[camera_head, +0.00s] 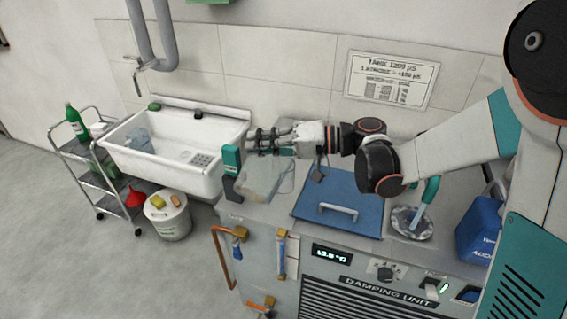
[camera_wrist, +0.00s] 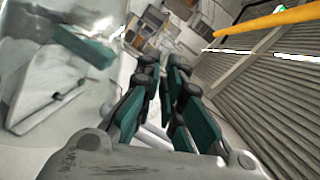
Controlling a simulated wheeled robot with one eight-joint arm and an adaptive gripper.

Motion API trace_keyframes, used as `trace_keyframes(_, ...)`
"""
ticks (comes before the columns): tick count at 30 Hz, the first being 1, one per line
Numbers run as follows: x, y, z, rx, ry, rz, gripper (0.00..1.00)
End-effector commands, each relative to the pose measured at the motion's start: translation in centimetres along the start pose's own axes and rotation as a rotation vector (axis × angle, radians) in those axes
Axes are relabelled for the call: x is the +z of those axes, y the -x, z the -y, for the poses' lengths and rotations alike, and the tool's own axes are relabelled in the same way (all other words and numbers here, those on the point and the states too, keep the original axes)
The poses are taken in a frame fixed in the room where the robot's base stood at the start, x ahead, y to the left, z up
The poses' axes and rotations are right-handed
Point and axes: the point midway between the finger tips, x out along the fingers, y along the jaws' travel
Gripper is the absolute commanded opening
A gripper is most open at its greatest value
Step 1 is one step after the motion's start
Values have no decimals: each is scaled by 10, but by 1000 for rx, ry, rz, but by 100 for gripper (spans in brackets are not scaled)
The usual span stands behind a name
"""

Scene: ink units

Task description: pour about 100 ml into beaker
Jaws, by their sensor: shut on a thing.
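My gripper (camera_head: 252,141) is at the end of the arm stretched left, over the left end of the counter. Its teal-padded fingers (camera_wrist: 165,105) are close together in the wrist view. A clear vessel (camera_head: 262,180) shows just below and beside the fingers, hard to make out against the pale counter. Clear, glassy material (camera_wrist: 35,35) also fills the upper left of the wrist view. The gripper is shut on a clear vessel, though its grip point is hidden. I cannot tell the beaker from the held vessel, nor see any liquid level.
A blue lid with a handle (camera_head: 338,205) covers the counter's middle. A silvery bowl (camera_head: 411,222) and a blue jug (camera_head: 478,230) stand to its right. A white sink (camera_head: 165,155), a trolley (camera_head: 75,165) and a bucket (camera_head: 168,218) are at left.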

Motion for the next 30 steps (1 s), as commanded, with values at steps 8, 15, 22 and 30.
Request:
trace_keyframes(8,-2,4,4,-16,-44,1,0)
trace_keyframes(15,-3,4,6,-23,-58,1,0)
trace_keyframes(22,-5,4,6,-27,-69,1,0)
trace_keyframes(30,-6,3,6,-30,-78,1,0)
